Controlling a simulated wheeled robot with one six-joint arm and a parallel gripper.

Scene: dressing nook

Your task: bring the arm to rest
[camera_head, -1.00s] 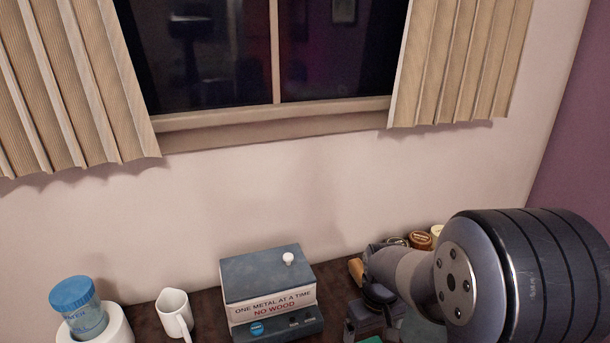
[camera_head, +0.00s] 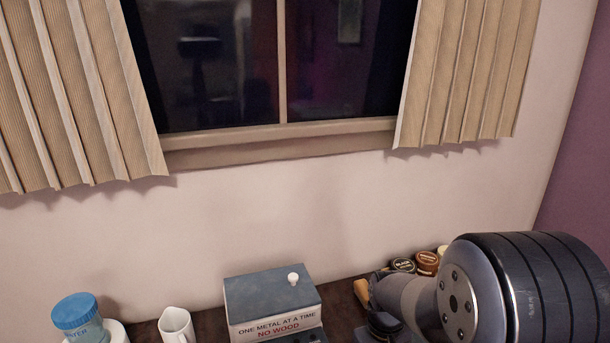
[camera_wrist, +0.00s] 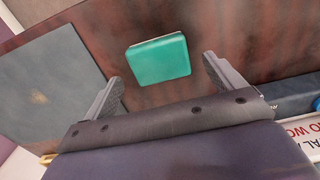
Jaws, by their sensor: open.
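My gripper (camera_wrist: 165,90) shows in the wrist view with its two fingers spread wide apart and nothing between them. A green block-like item (camera_wrist: 158,59) lies on the dark wooden tabletop (camera_wrist: 225,30) beyond the fingertips, apart from them. In the head view my arm fills the lower right, and the gripper's fingers are below the picture edge or hidden.
A grey box labelled "ONE METAL AT A TIME NO WOOD" (camera_head: 272,297) stands left of my arm. A white jug (camera_head: 176,326) and a blue-capped bottle (camera_head: 77,312) are farther left. Small round tins (camera_head: 427,262) sit behind my arm. A grey mat (camera_wrist: 50,80) lies left in the wrist view.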

